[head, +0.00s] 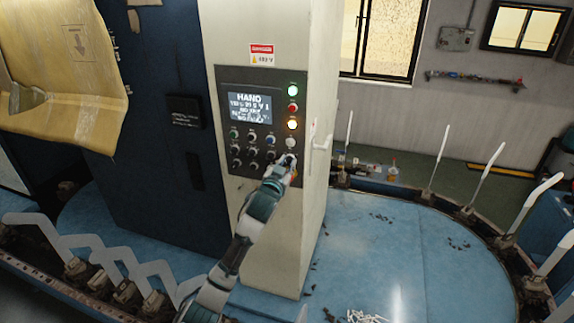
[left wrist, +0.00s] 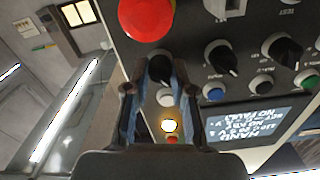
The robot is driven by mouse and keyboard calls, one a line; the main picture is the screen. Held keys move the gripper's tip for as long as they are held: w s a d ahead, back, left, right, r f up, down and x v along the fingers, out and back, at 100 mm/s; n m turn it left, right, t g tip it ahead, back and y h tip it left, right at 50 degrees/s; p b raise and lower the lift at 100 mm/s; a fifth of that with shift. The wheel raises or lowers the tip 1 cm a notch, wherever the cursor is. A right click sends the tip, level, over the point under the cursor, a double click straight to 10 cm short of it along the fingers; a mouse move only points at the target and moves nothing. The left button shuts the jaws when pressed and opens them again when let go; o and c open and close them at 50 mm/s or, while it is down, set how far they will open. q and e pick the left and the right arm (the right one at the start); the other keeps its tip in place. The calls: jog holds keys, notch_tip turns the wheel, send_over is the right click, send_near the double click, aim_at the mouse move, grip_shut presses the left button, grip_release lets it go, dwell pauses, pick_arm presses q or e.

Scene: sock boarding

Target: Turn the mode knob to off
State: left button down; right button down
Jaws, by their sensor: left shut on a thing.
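A black knob (left wrist: 160,69) sits on the dark control panel (head: 228,90) of the pale cabinet. In the left wrist view my left gripper (left wrist: 160,78) has one finger on each side of this knob and is shut on it. In the head view the left gripper (head: 288,161) reaches the panel's lower right and hides the knob. The knob's label cannot be read, so I cannot tell its setting or confirm that it is the mode knob. My right gripper is not in view.
A large red button (left wrist: 147,17) is close beside the held knob. Other black knobs (left wrist: 221,57) and a blue button (left wrist: 215,95) are nearby. A lit screen (head: 250,107) and a lit amber lamp (head: 292,124) are above. White sock forms (head: 437,160) ring the blue platform (head: 370,265).

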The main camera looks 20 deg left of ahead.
pick_arm(q)
jog(key=m, duration=0.6)
jog(key=shift+m, duration=0.3)
dwell(0.4)
jog(key=c, duration=1)
grip_release()
jog(key=shift+o, duration=0.2)
jog(key=shift+s, duration=0.15)
jog(key=s, duration=1.1)
jog(key=shift+s+a+f, duration=0.15)
jog(key=shift+s+a, duration=0.1)
jog(key=shift+s, duration=0.05)
